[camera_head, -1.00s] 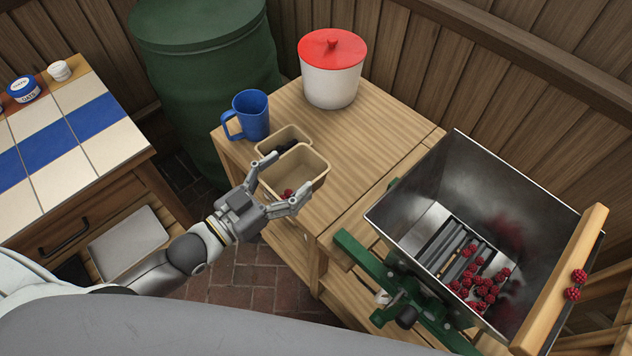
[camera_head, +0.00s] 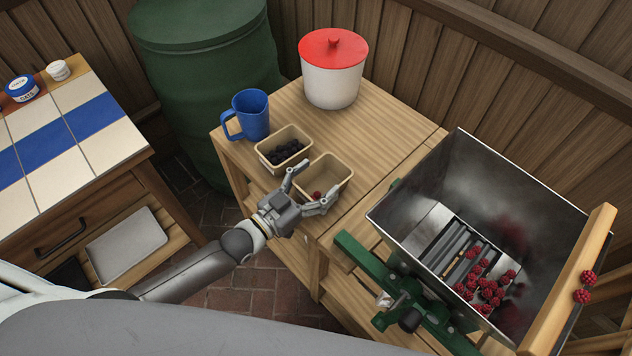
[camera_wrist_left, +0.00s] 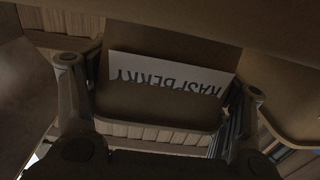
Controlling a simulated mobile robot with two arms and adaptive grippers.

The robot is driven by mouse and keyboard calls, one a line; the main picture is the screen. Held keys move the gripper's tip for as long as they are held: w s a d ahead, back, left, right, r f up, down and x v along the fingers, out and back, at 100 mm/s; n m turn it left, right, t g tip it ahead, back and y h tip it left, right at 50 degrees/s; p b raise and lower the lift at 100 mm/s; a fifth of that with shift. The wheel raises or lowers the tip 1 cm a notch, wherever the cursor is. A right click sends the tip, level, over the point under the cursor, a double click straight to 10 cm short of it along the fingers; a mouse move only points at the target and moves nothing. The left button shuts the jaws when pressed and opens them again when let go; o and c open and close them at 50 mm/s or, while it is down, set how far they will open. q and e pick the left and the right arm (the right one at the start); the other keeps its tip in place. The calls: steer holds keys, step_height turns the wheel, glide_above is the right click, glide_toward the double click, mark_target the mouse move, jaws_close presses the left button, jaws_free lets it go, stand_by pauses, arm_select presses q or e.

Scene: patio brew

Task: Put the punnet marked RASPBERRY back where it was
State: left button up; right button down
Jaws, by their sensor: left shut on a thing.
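The tan punnet marked RASPBERRY (camera_head: 338,168) is at the front of the wooden table, with a raspberry or two inside. Its label (camera_wrist_left: 165,75) shows in the left wrist view, between the fingers. My left gripper (camera_head: 308,190) is shut on this punnet, with one finger at each side. I cannot tell whether its base touches the tabletop. A second tan punnet (camera_head: 270,150) with dark berries stands just behind and left of it, apart from it. My right gripper is not in view.
A blue mug (camera_head: 251,115) stands at the table's left edge, and a white pot with a red lid (camera_head: 332,85) at the back. A metal hopper (camera_head: 520,200) holding raspberries stands at right. The tabletop (camera_head: 365,130) between pot and hopper is clear.

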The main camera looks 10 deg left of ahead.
arm_select(q)
steer(key=shift+f, duration=0.1)
steer(key=o, duration=1.1)
steer(key=shift+r, duration=0.2)
steer(key=v, duration=1.2)
